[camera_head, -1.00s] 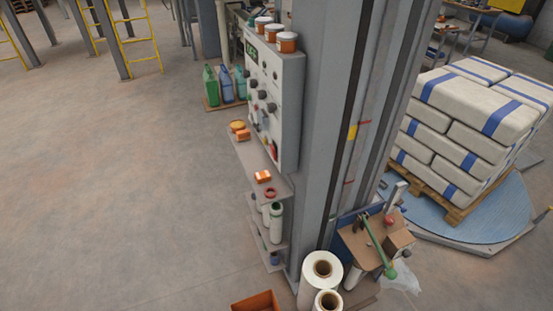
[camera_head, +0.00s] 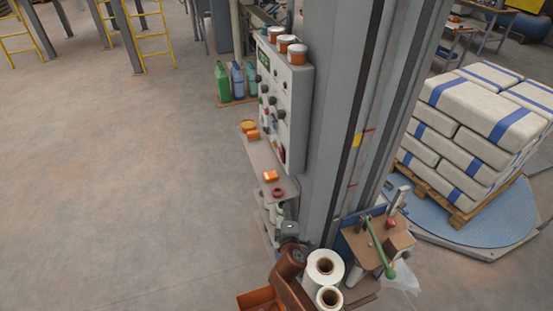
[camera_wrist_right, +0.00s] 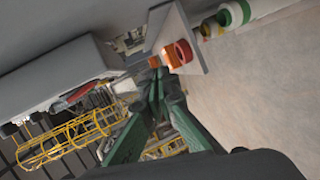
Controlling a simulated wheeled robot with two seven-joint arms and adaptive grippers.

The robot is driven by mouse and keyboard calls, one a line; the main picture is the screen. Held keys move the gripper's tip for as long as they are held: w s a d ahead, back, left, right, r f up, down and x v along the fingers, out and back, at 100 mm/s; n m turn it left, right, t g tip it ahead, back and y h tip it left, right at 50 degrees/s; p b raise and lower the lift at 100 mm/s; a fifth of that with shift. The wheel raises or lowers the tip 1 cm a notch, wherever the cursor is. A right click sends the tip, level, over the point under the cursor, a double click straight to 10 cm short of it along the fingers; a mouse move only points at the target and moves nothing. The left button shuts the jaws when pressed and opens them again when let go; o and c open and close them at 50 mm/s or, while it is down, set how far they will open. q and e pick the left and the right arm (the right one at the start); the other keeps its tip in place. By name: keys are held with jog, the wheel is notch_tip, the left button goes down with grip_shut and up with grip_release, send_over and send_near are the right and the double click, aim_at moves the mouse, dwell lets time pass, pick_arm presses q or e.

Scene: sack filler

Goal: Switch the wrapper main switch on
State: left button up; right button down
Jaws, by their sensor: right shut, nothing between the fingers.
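The grey control panel (camera_head: 285,95) on the column carries several dark knobs, a display and a small red part (camera_head: 282,155) at its lower right. I cannot tell for sure which control is the wrapper main switch. In the right wrist view a red handle (camera_wrist_right: 80,93) shows by the edge of a grey surface. My right gripper (camera_head: 289,228) is below the panel, by the shelves, partly hidden and touching nothing that I can make out. Its green fingers (camera_wrist_right: 155,75) are shut and empty in the wrist view. My left gripper is not in view.
A shelf (camera_head: 262,160) under the panel holds orange items and a red ring (camera_head: 277,192). White film rolls (camera_head: 323,268) and an orange bin (camera_head: 257,300) stand close to my right arm. Stacked sacks (camera_head: 480,110) sit on a pallet at right. The left floor is clear.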

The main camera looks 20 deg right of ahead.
aim_at(281, 155)
jog(key=w+a+r+n+t, duration=0.1)
jog(key=a+r+n, duration=0.1)
jog(key=r, duration=0.6)
jog(key=w+a+r+n+t, duration=0.1)
jog(key=a+r, duration=0.3)
jog(key=r, duration=0.4)
jog(key=shift+w+n+t+p, duration=0.4)
jog(key=shift+w+t, duration=0.2)
jog(key=shift+t, duration=0.2)
jog(key=shift+f, duration=0.1)
jog(key=w+d+r+p, duration=0.1)
jog(key=w+d, duration=0.5)
jog(key=w, duration=0.4)
